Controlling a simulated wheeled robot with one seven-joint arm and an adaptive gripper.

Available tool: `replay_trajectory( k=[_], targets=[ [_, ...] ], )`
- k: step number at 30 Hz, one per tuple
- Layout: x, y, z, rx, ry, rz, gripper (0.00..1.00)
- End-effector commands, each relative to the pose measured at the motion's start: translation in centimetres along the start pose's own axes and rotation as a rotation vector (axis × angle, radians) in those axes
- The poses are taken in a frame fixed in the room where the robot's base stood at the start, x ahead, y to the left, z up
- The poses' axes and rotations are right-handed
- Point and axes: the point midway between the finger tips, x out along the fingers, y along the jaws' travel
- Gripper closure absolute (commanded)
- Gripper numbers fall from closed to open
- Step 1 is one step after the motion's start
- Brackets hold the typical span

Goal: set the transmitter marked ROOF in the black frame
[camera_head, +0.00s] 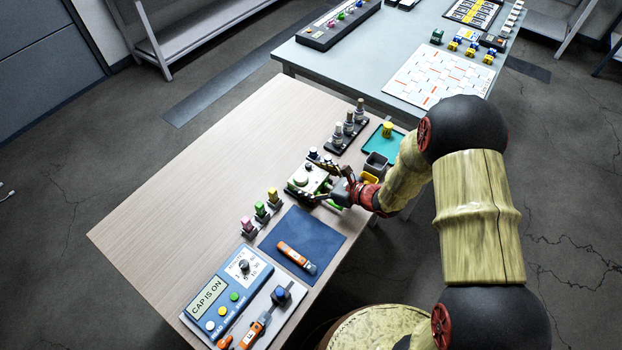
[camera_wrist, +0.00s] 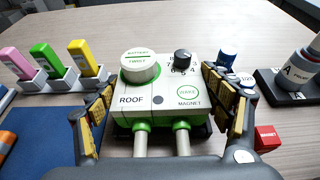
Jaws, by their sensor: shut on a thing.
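A dark edge, apparently the black frame (camera_wrist: 203,132), shows low around the transmitter. I cannot tell whether the transmitter is fully seated in it.
Pink, green and yellow pieces (camera_head: 262,210) stand in grey holders to the left. A blue mat (camera_head: 328,236) bears an orange tool. A CAP IS ON panel (camera_head: 212,295) lies nearer.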

Motion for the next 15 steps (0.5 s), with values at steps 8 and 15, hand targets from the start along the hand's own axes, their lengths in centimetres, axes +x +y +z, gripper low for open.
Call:
replay_trajectory(
  k=[8,15],
  targets=[
    [-0.01,-0.05,0.14,-0.001,-0.002,-0.001,0.58],
    [0.12,-0.05,-0.19,-0.001,-0.002,0.000,0.58]
  ],
)
